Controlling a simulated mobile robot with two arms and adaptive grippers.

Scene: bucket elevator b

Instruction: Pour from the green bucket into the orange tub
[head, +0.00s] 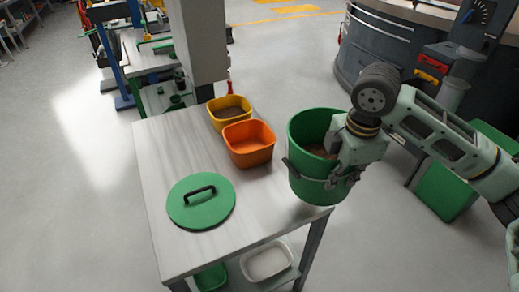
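The green bucket (306,187) is at the near right corner of the table, its right side past the edge. It looks close to upright, and some brown contents (320,151) show inside. My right gripper (338,158) is at the bucket's right rim and appears shut on it; its fingertips are partly hidden. The orange tub (249,155) stands on the table to the left of the bucket, apart from it. The part of its inside that shows looks empty. My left gripper is not in view.
A yellow tub (228,122) with brown contents stands behind the orange tub. A green lid (201,203) with a black handle lies at the front left of the table (160,155). A grey column (199,40) rises behind. White and green containers sit on the lower shelf.

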